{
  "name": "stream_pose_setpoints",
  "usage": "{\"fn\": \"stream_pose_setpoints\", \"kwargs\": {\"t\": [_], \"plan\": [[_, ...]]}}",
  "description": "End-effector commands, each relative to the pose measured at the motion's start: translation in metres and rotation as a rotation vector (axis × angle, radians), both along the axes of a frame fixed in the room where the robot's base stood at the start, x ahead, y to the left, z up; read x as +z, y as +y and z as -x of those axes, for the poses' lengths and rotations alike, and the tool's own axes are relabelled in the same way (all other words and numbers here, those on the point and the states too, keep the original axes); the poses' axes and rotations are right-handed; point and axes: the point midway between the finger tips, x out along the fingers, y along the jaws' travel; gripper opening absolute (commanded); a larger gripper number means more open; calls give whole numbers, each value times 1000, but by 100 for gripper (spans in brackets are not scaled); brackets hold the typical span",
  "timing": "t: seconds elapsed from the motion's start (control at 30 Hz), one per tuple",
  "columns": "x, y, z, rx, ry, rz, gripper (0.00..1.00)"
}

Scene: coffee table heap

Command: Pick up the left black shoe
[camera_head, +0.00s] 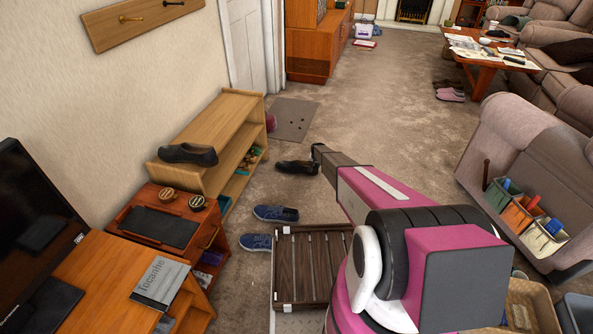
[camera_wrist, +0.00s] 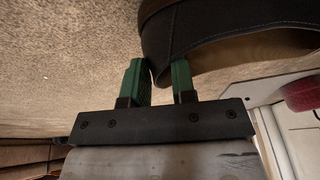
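One black shoe (camera_head: 297,166) lies on the carpet right of the wooden shoe bench. Another black shoe (camera_head: 188,154) rests on top of that bench. In the head view my gripper (camera_head: 319,152) is low at the right end of the floor shoe; its fingers are hard to make out there. In the wrist view a dark shoe (camera_wrist: 195,25) with a brown inside is close at the green fingertips of my gripper (camera_wrist: 159,68). A gap shows between the fingers, with the shoe's edge at it. I cannot tell whether either finger touches the shoe.
The shoe bench (camera_head: 222,118) stands along the left wall. Blue shoes (camera_head: 276,213) lie on the carpet near a dark slatted crate (camera_head: 309,262). A grey mat (camera_head: 293,119) lies beyond the floor shoe. An armchair (camera_head: 535,165) stands right; open carpet lies between.

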Motion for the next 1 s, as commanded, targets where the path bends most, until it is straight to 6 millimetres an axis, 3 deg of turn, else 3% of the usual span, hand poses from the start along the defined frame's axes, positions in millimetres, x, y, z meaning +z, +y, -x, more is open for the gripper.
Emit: {"fn": "stream_pose_setpoints", "kwargs": {"t": [0.23, 1.0], "plan": [[1, -3, -2, -1, -1, 3, 0], [56, -1, 0, -1, -2, 1, 0]]}}
